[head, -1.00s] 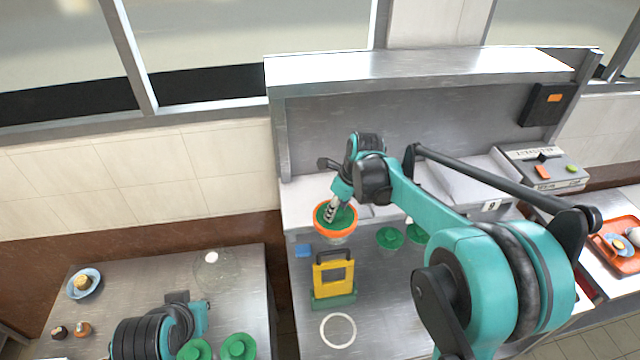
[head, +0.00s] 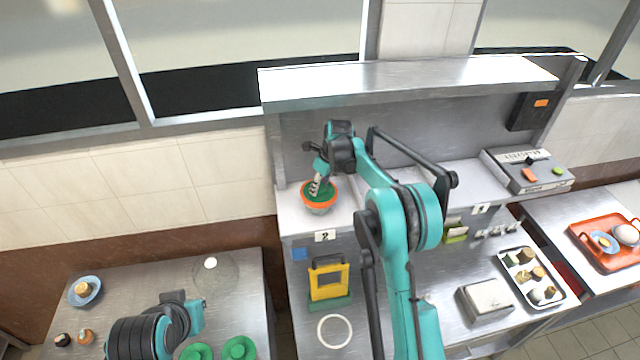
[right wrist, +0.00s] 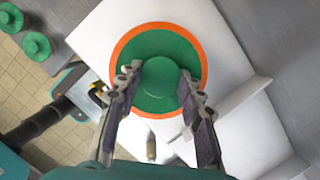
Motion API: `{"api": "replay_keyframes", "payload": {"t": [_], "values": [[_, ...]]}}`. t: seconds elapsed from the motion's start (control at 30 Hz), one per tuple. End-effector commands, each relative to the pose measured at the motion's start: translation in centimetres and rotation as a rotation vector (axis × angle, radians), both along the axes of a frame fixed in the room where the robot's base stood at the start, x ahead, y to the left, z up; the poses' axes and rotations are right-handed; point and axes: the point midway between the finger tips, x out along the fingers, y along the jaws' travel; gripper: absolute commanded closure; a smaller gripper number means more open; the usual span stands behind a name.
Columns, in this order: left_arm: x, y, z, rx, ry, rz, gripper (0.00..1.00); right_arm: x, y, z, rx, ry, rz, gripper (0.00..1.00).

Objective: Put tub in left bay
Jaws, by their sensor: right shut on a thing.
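The tub (head: 318,208), with an orange rim and green lid, is at the left part of the raised steel shelf, behind the "2" label (head: 325,236). My right gripper (head: 316,190) is shut on the lid's knob from above. In the right wrist view the green lid (right wrist: 158,48) fills the middle, its round knob between the fingers of my right gripper (right wrist: 158,88). The left bay (head: 290,217) is the white shelf area around the tub; I cannot tell whether the tub touches it. My left arm's end (head: 180,318) is over the left table, its jaws unclear.
A low divider (right wrist: 235,105) stands beside the tub. Two green lids (head: 238,348) are at the bottom. A tray of small pots (head: 510,287) is right. The steel back wall is close behind.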

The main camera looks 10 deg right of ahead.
Motion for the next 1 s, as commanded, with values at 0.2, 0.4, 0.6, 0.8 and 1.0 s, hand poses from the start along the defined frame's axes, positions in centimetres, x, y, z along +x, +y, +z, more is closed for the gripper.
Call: {"api": "replay_keyframes", "payload": {"t": [0.2,0.4,0.6,0.8,1.0], "values": [[0.0,0.0,0.2,0.000,0.000,0.000,1.00,0.0,0.0,-0.5,0.000,0.000,0.000,1.00],[0.0,0.0,-0.3,0.000,0.000,0.000,1.00,0.0,0.0,-0.9,0.000,0.000,0.000,1.00],[0.0,0.0,-0.1,0.000,0.000,0.000,1.00,0.0,0.0,-0.8,0.000,0.000,0.000,0.42],[0.0,0.0,-0.1,0.000,0.000,0.000,1.00,0.0,0.0,-0.7,0.000,0.000,0.000,0.42],[0.0,0.0,-0.2,0.000,0.000,0.000,1.00,-0.4,-0.3,1.0,0.000,0.000,-0.001,0.42]]}}
